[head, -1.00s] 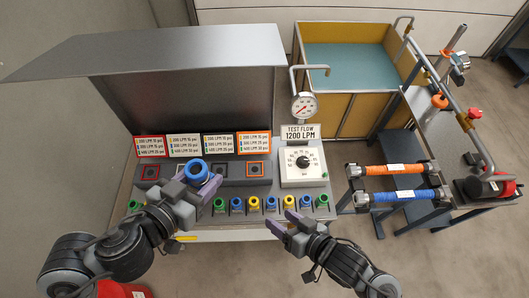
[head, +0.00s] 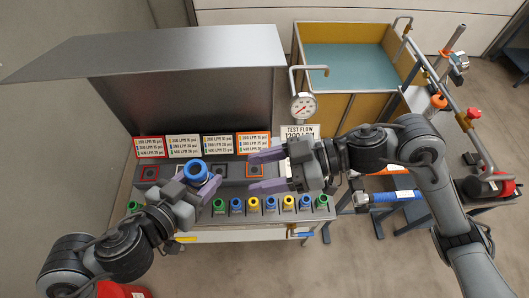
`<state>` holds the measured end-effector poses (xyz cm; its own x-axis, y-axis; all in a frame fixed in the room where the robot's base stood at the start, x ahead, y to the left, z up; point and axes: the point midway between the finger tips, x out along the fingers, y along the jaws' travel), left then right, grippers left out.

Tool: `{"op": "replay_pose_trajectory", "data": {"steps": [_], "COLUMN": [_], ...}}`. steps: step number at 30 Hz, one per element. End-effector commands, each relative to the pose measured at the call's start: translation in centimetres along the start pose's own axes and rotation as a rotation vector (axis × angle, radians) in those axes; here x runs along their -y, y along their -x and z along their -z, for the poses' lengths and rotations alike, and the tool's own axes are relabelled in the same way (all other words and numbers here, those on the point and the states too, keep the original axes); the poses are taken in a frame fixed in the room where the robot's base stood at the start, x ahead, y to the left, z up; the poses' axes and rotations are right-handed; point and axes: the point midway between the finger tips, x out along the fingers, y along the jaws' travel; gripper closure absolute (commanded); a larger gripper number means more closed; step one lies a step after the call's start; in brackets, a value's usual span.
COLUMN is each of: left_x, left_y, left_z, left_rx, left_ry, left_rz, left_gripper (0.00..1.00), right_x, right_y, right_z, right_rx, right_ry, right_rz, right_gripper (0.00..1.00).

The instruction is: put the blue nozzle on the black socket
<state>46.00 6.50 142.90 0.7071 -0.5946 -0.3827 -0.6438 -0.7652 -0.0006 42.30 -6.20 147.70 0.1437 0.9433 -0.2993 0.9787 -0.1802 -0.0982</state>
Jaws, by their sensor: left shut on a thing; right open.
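A large blue nozzle (head: 196,172) is held in my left gripper (head: 205,183), which is shut on it above the left half of the console. A row of dark socket blocks runs along the console under the sign cards. A dark block (head: 230,171) lies between the held nozzle and the right block. The nozzle and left gripper partly hide the row, so I cannot tell which is the black socket. My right gripper (head: 252,173) is open and empty, its fingers pointing left over the right block.
Several small coloured nozzles stand along the console's front edge, including a blue one (head: 236,205) and a green one (head: 219,206). A gauge (head: 303,107) stands behind my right arm, which partly covers the test flow panel.

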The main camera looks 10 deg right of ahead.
Motion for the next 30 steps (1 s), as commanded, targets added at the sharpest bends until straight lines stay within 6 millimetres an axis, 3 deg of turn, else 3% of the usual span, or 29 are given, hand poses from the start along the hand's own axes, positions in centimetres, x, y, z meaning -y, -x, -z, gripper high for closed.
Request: {"op": "replay_pose_trajectory", "data": {"steps": [4,11,30], "left_x": [0.0,0.0,0.0], "left_y": [0.0,0.0,0.0], "left_z": [0.1,0.1,0.1], "left_rx": [-0.001,-0.001,-0.001], "left_ry": [0.0,0.0,0.0], "left_rz": [0.0,0.0,0.0], "left_gripper": [0.86,0.86,0.86], "right_x": [-0.7,-0.9,-1.2], "right_y": [1.0,0.2,-9.1], "right_z": [2.2,3.4,3.5], "right_rx": [0.001,-0.007,-0.008], "right_ry": [0.064,0.091,0.09], "right_rz": [-0.03,-0.036,-0.037], "right_gripper": [0.4,0.4,0.4]}}
